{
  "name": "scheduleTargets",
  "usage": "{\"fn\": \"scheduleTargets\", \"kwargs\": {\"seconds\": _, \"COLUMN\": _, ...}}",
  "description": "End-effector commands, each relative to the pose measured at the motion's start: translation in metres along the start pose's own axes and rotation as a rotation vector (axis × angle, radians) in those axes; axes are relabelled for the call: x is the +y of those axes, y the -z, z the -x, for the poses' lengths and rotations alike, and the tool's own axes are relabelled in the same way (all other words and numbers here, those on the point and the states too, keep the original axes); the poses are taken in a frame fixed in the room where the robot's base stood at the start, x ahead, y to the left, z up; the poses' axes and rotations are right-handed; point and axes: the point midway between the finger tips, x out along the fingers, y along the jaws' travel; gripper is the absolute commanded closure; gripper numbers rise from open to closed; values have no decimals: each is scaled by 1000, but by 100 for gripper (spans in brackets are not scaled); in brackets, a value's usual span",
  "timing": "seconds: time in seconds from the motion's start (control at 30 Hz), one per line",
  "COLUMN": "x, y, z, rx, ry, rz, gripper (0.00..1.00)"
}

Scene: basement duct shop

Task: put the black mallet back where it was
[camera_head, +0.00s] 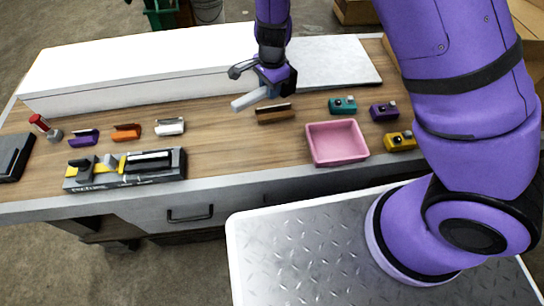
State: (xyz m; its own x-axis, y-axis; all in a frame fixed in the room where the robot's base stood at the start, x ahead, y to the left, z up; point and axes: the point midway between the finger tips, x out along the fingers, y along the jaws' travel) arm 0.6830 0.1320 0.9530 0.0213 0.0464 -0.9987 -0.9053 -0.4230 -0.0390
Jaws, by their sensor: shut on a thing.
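My gripper (270,86) is above the wooden bench top near the middle of the head view. It is shut on a pale grey bar (250,99) that points down to the left. I cannot tell whether this bar is part of the black mallet; dark shapes at the gripper hide its other end. A brown holder (276,114) lies just below and right of the bar in the picture. A pink tray (336,142) is to the right, empty.
Purple (84,137), orange (127,132) and white (170,127) holders stand left. A red-topped object (42,125) and a grey box with black and yellow items (125,178) are nearby. Teal (342,105), purple (383,111) and yellow (400,141) blocks stand right.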

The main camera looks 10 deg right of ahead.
Motion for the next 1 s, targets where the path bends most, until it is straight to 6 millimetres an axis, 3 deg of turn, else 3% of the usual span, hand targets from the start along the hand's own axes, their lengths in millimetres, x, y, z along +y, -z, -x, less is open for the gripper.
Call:
{"fn": "scheduleTargets", "kwargs": {"seconds": 0.1, "x": 10, "y": -38, "z": -6, "rx": -2, "ry": 2, "rz": -193, "gripper": 100}}
{"fn": "scheduleTargets", "kwargs": {"seconds": 0.5, "x": 60, "y": -143, "z": -22, "rx": 1, "ry": 11, "rz": -885, "gripper": 100}}
{"fn": "scheduleTargets", "kwargs": {"seconds": 0.8, "x": 109, "y": -200, "z": -31, "rx": 10, "ry": 29, "rz": -1377, "gripper": 100}}
{"fn": "scheduleTargets", "kwargs": {"seconds": 1.0, "x": 131, "y": -219, "z": -34, "rx": 12, "ry": 42, "rz": -1581, "gripper": 100}}
